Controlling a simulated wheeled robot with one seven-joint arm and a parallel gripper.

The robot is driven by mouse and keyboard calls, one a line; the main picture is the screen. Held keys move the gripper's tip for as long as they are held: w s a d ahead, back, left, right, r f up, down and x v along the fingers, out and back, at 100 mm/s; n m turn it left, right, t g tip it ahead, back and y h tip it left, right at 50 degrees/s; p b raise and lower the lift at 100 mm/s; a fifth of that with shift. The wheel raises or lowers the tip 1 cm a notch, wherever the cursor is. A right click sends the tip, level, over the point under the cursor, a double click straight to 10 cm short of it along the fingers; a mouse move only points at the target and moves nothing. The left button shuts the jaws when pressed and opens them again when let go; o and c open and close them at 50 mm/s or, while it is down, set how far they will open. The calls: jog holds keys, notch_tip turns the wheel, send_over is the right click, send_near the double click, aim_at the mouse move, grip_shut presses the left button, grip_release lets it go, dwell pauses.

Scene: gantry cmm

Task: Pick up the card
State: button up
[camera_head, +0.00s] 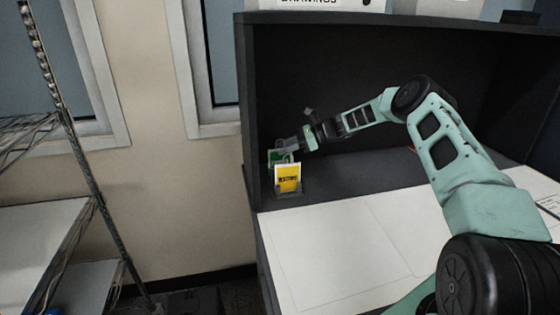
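A yellow card (288,175) with dark print stands upright in a small dark holder (290,193) at the left end of the dark shelf unit. A green and white card (275,157) shows behind it, partly hidden. My gripper (285,149) is at the top of these cards, reaching in from the right. Its fingers overlap the green card's area in the picture. The fingertips are too small to tell whether they are open or shut, or whether they touch a card.
The dark shelf unit (246,100) has a side wall just left of the cards and a roof above. White sheets (340,245) cover the worktop in front. A wire rack (88,165) stands at the far left. White boxes (325,5) sit on top of the unit.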

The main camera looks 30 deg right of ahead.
jog(key=shift+w+a+f, duration=0.1)
jog(key=shift+w+a, duration=0.05)
jog(key=shift+a, duration=0.05)
grip_shut()
notch_tip(320, 180, up, 10)
jog(key=shift+r+b, duration=0.1)
jog(key=shift+b, duration=0.3)
